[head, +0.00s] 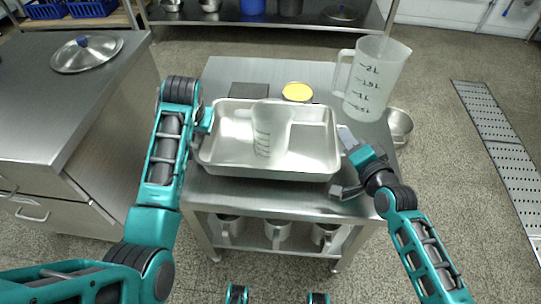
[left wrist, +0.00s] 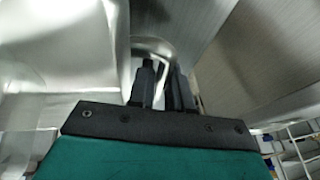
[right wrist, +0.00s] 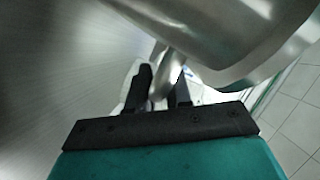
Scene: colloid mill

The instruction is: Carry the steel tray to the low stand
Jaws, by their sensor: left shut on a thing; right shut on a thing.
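The steel tray (head: 225,163) is a shallow rectangular pan over a low steel table (head: 225,75) in the head view. A translucent measuring cup (head: 271,130) is inside the tray. My left gripper (head: 204,130) is at the tray's left end, shut on its handle, which shows between the fingers in the left wrist view (left wrist: 160,75). My right gripper (head: 346,150) is at the right end, shut on the handle there, seen in the right wrist view (right wrist: 165,85). I cannot tell whether the tray touches the tabletop. Which surface is the low stand is unclear.
A large measuring jug (head: 376,80), a yellow-topped round container (head: 297,92) and a dark flat block (head: 248,91) stand behind the tray. Metal mugs (head: 277,232) sit on the shelf below. A cabinet (head: 60,100) with a lid (head: 87,54) stands left.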

